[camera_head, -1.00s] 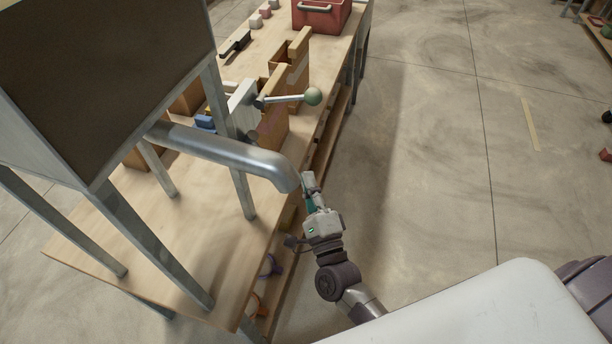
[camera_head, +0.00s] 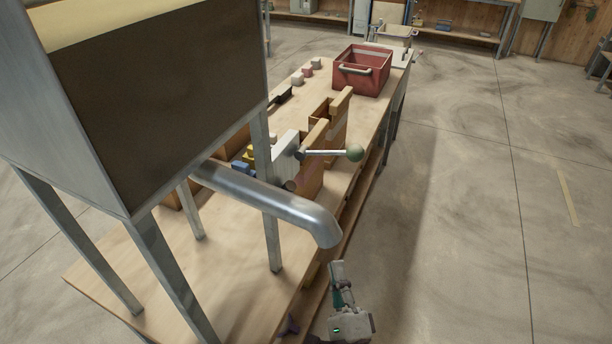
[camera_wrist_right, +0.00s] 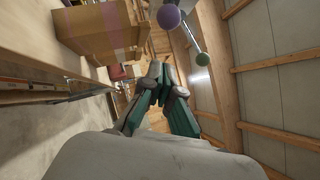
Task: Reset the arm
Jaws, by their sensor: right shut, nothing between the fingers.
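My right gripper (camera_head: 337,272) is at the bottom of the head view, beside the bench's right edge and below the mouth of the curved metal pipe (camera_head: 290,207). In the right wrist view its green and grey fingers (camera_wrist_right: 154,72) meet at the tips, shut with nothing between them. My left gripper is not in view. The feed mixer's large box (camera_head: 160,100) stands on metal legs at the left. A lever with a green ball knob (camera_head: 354,153) sticks out over the bench edge. The knob also shows in the right wrist view (camera_wrist_right: 202,59), near a purple ball (camera_wrist_right: 168,17).
The wooden bench (camera_head: 235,290) carries cardboard boxes (camera_head: 318,150), small blocks (camera_head: 307,70) and a red crate (camera_head: 361,72). The floor (camera_head: 460,220) right of the bench is clear. Shelves and a cabinet line the far wall.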

